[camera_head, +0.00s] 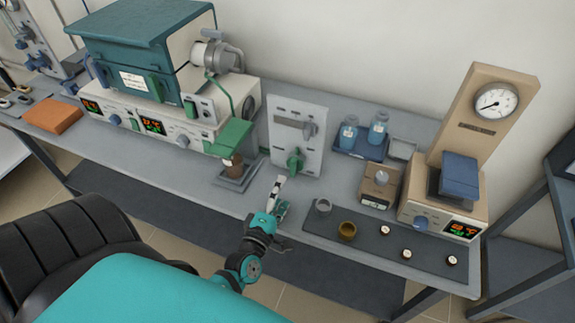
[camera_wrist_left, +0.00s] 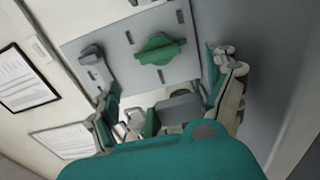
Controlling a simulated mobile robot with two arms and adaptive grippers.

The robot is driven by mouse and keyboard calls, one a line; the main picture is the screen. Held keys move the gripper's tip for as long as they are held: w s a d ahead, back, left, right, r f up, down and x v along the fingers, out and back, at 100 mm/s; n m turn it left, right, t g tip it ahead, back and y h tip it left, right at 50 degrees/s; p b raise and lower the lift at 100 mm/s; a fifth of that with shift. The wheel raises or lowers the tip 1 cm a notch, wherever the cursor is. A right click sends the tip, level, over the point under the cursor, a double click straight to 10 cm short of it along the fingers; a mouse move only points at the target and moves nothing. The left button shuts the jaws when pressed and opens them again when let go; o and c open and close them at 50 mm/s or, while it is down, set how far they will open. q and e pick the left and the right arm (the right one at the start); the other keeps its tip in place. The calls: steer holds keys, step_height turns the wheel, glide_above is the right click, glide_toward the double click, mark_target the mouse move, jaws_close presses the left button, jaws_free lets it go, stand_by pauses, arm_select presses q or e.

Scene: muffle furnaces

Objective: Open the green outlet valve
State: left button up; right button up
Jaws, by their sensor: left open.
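The green outlet valve handle (camera_head: 295,160) sits low on an upright light grey panel (camera_head: 283,112) at the middle of the bench. In the left wrist view the green handle (camera_wrist_left: 160,49) lies crosswise on the panel, beyond and between my fingers. My left gripper (camera_head: 278,187) is just in front of the panel, below and slightly left of the handle, apart from it. It also shows in the left wrist view (camera_wrist_left: 164,88), open, with nothing held. A grey handle (camera_head: 309,130) is higher on the panel. My right gripper is not in view.
A green press-like stand (camera_head: 236,136) is left of the panel, below a teal furnace (camera_head: 137,42). A dark mat (camera_head: 375,257) with crucibles and small round pieces lies at right. The bench front by my gripper is clear.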

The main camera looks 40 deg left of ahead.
arm_select(q)
steer(key=shift+v, duration=1.3)
steer(key=shift+s, duration=0.1)
